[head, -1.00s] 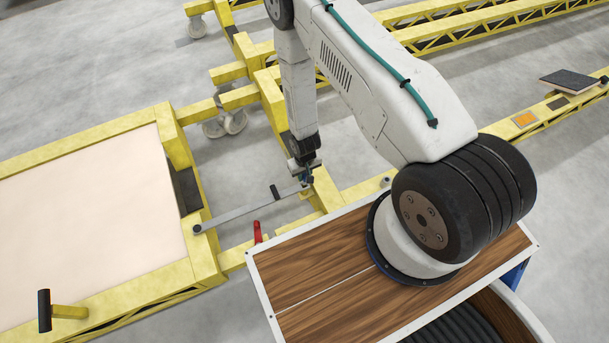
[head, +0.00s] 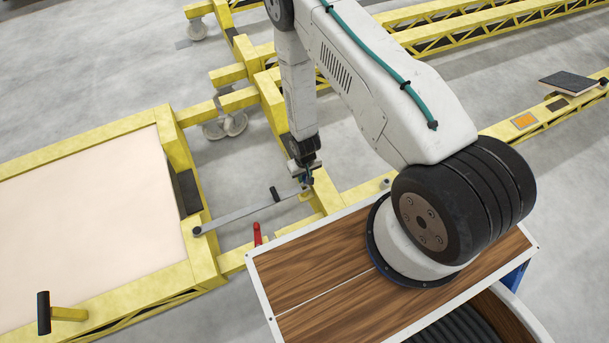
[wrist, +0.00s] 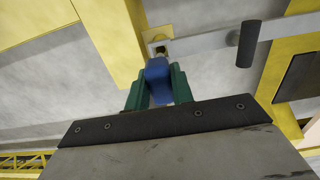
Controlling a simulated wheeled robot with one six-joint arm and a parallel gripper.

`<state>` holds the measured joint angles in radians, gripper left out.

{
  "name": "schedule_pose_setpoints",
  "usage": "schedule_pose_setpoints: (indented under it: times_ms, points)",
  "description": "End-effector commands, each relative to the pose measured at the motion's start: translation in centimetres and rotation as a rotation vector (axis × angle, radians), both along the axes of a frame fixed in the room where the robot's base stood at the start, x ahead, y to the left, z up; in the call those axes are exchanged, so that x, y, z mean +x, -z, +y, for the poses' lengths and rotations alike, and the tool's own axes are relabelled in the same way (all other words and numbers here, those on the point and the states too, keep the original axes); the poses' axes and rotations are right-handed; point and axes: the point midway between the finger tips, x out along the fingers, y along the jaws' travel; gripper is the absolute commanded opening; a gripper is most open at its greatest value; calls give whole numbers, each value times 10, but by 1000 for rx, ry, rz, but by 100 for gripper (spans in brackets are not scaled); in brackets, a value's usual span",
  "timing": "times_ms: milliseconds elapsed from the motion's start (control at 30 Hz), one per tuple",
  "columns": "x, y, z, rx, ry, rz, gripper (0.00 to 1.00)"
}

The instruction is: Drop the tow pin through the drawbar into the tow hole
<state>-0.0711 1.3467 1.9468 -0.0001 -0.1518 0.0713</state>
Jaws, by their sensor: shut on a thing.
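My gripper (wrist: 156,88) has green fingers shut on the blue tow pin (wrist: 158,70), whose far end points at the end of the drawbar (wrist: 205,42). In the head view my gripper (head: 306,181) is over the right end of the grey drawbar (head: 245,212). The drawbar runs from a pivot on the left trolley to the yellow frame and has a black upright handle (wrist: 248,44). The tow hole (wrist: 161,48) area shows at the drawbar's end, partly hidden by the pin. I cannot tell whether the pin's tip is inside it.
The left trolley (head: 207,262) has a pale panel (head: 90,225). A red lever (head: 257,233) stands near the drawbar. Yellow trolley frames (head: 262,95) with castors lie behind. A dark-topped block (head: 570,82) sits at the far right. Grey floor is open between the frames.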

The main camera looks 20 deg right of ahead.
Motion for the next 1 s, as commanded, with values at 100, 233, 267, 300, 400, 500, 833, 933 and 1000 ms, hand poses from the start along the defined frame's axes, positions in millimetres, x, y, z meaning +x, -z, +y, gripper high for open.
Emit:
schedule_pose_setpoints:
  times_ms: [100,233,267,300,400,500,833,933,1000]
  points:
    - [0,1,0,0,0,0,0]
    - [0,3,0,0,0,0,0]
    - [0,3,0,0,0,0,0]
    - [0,4,0,0,0,0,0]
    - [0,7,0,0,0,0,0]
    - [0,10,0,0,0,-1,0]
    - [0,18,0,0,0,0,0]
    - [0,20,0,0,0,0,0]
    - [0,22,0,0,0,0,0]
